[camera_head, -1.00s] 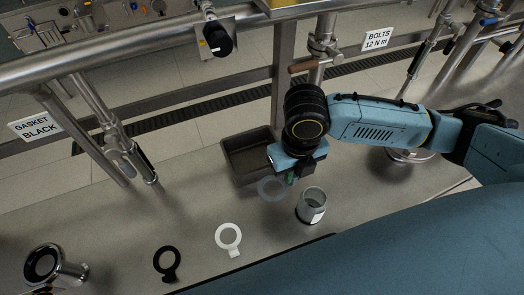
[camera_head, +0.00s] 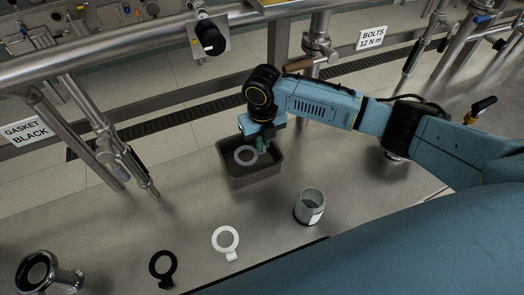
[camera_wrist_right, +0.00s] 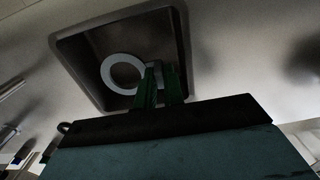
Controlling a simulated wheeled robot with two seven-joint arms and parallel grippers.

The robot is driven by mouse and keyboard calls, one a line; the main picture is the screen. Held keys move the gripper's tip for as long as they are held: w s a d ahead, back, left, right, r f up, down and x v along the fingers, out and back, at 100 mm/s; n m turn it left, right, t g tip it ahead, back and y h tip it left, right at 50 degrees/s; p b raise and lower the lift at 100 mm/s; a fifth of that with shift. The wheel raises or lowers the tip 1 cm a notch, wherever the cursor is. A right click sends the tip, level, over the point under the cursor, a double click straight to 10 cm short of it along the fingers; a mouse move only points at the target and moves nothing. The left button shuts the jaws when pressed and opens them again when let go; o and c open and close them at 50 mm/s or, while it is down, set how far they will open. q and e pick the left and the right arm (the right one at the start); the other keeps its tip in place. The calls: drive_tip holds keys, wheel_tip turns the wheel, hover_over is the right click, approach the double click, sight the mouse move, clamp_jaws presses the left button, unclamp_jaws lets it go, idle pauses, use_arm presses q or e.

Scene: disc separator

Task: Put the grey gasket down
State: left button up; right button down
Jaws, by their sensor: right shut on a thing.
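The grey gasket (camera_head: 246,155) is a flat ring with a tab. My right gripper (camera_head: 262,146) is shut on its tab and holds it over the dark tray (camera_head: 254,182). In the right wrist view the gasket (camera_wrist_right: 107,72) shows against the tray's inside, with the green fingers (camera_wrist_right: 158,84) at its tab. I cannot tell whether the gasket touches the tray floor. My left gripper is not in view.
A white gasket (camera_head: 226,252) and a black gasket (camera_head: 162,284) lie on the bench in front. A grey cup (camera_head: 309,208) stands right of them. A metal pipe fitting (camera_head: 45,275) is at the front left. A sign reads GASKET BLACK (camera_head: 29,131).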

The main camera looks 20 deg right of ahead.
sight(262, 160)
wheel_tip(262, 160, down, 5)
drive_tip(key=shift+r+b, duration=0.15)
drive_tip(key=shift+b, duration=0.15)
drive_tip(key=shift+w+f, duration=0.2)
drive_tip(key=shift+f, duration=0.2)
drive_tip(key=c, duration=1.8)
unclamp_jaws()
drive_tip(key=shift+r, duration=0.3)
wheel_tip(262, 160, up, 12)
drive_tip(key=shift+f+p, duration=0.1)
drive_tip(key=shift+p, duration=0.5)
